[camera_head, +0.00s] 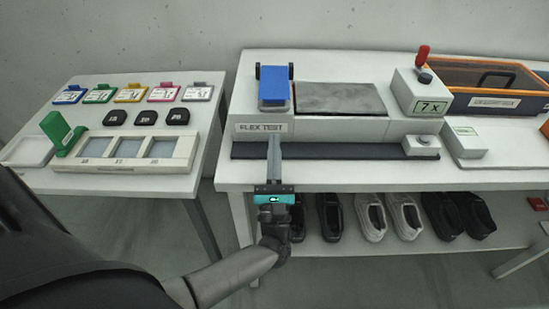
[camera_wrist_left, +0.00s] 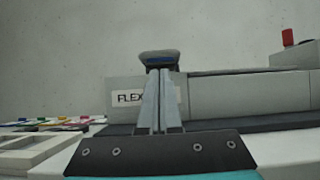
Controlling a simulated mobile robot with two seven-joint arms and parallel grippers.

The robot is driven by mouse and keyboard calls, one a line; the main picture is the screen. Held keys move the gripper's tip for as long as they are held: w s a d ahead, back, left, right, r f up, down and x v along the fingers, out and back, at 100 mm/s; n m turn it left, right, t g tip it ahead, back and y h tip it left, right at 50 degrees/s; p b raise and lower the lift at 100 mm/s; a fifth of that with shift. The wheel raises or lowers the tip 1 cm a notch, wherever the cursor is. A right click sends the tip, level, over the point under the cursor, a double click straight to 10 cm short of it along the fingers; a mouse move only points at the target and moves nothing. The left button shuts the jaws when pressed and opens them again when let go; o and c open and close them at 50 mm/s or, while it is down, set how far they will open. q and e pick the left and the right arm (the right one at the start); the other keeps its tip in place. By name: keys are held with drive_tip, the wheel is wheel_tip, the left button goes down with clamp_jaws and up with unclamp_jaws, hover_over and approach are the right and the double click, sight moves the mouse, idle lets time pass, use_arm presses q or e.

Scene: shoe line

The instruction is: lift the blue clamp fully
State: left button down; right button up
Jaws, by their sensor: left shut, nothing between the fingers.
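The blue clamp (camera_head: 273,84) is on the left end of the grey flex test machine (camera_head: 350,126), between dark side pieces. Its front edge also shows in the left wrist view (camera_wrist_left: 160,59), just above and beyond my fingertips. My left gripper (camera_head: 274,140) is in front of the machine, below the clamp's front edge, with its fingers together and nothing between them. In the left wrist view the left gripper (camera_wrist_left: 161,75) covers part of the FLEX TEST label. I cannot tell whether the fingertips touch the clamp. My right gripper is not in view.
A grey plate (camera_head: 338,97) lies right of the clamp. A box with a red-knobbed lever (camera_head: 421,68) and a 7 x display stands further right. A dark strip (camera_head: 330,151) runs along the machine's front. The left table (camera_head: 60,181) holds coloured tags. Shoes stand on the lower shelf.

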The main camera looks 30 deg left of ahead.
use_arm(q)
drive_tip(key=x, duration=0.3)
drive_tip(key=shift+s, duration=0.1)
drive_tip(key=shift+w+a+r, duration=0.25)
drive_tip(key=shift+w, duration=0.25)
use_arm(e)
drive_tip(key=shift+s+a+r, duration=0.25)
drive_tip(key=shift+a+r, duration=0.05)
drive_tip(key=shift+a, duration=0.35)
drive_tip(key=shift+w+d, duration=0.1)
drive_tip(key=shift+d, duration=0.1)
